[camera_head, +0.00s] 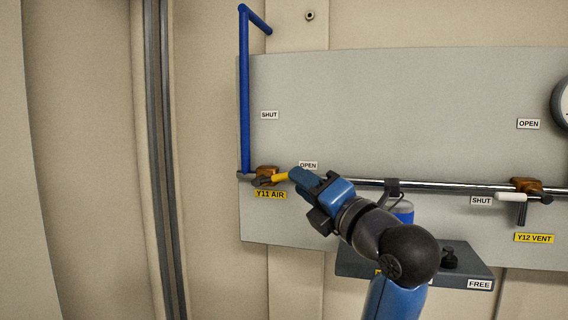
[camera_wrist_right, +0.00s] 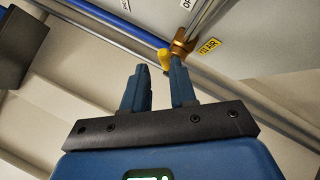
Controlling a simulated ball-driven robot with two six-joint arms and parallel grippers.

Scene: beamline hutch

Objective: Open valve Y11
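Valve Y11 has a brass body (camera_head: 266,172) on the pipe at the left of the grey panel, above the yellow "Y11 AIR" tag (camera_head: 271,195). Its yellow handle (camera_head: 280,177) points right, near the "OPEN" label (camera_head: 308,165); the "SHUT" label (camera_head: 269,115) is higher up. My right gripper (camera_head: 296,176) is at the handle's outer end. In the right wrist view my right gripper's fingers (camera_wrist_right: 158,85) stand apart with nothing visible between them. The yellow handle (camera_wrist_right: 164,57) shows just beyond the right-hand fingertip; I cannot tell whether they touch. My left gripper is out of view.
A blue pipe (camera_head: 245,95) rises from Y11. Valve Y12 (camera_head: 525,186), with a white handle (camera_head: 508,197), is at the right on the same steel pipe (camera_head: 440,188). A dark shelf (camera_head: 465,268) with a "FREE" label is below, behind my right arm. A gauge (camera_head: 562,103) is at the right edge.

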